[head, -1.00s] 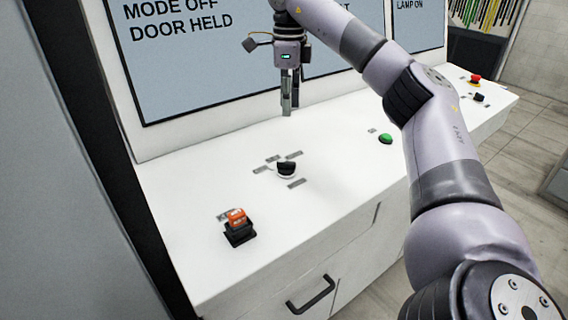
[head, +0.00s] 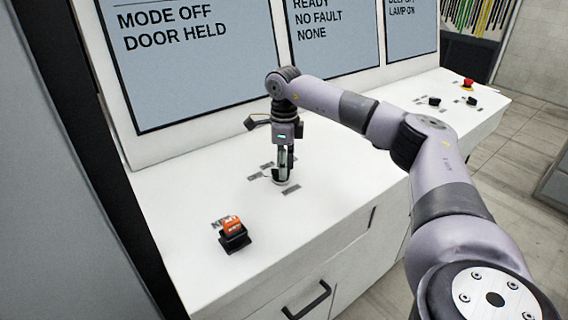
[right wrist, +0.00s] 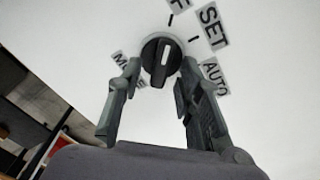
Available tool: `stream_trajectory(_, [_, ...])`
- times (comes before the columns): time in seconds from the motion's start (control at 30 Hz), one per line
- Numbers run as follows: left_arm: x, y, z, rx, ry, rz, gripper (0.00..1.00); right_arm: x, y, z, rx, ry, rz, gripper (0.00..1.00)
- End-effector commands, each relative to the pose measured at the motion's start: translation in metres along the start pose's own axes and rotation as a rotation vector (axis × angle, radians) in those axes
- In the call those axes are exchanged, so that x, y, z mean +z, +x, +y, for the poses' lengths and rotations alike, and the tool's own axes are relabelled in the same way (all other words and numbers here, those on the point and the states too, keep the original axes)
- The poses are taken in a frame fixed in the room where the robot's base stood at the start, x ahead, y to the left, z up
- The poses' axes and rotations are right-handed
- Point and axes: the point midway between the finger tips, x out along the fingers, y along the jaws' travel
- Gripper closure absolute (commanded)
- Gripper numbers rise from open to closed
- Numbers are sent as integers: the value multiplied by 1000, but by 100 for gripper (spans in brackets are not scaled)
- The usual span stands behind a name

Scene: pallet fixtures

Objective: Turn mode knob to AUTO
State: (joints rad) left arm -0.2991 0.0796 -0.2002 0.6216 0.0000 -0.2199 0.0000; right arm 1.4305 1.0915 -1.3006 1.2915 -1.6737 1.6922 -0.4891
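The mode knob (right wrist: 163,60) is a round black knob with a white pointer line. In the right wrist view the line points roughly at the label ending in F. The AUTO label (right wrist: 214,78) is right of the knob, below the SET label (right wrist: 209,25). My right gripper (right wrist: 157,80) points down at the knob, with its two fingers apart on either side. I cannot tell whether they touch it. In the head view my right gripper (head: 284,176) stands over the knob and mostly hides it. My left gripper is not in view.
The display (head: 190,60) behind reads MODE OFF, DOOR HELD. An orange-red switch on a black base (head: 233,235) sits front left on the white console (head: 200,190). Black controls (head: 434,101) and a red button (head: 468,84) are far right.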

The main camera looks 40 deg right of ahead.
Motion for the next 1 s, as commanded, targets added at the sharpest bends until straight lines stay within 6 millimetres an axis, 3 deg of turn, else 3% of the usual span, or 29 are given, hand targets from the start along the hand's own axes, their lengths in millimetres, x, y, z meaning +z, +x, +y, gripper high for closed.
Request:
stream_trajectory(0.27, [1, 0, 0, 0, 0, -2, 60, 0, 1, 0, 0, 0, 0, 68])
stream_trajectory(0.73, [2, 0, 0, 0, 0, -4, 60, 0, 1, 0, 0, 0, 0, 99])
stream_trajectory(1.0, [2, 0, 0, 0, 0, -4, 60, 0, 0, 0, 0, 0, 0, 100])
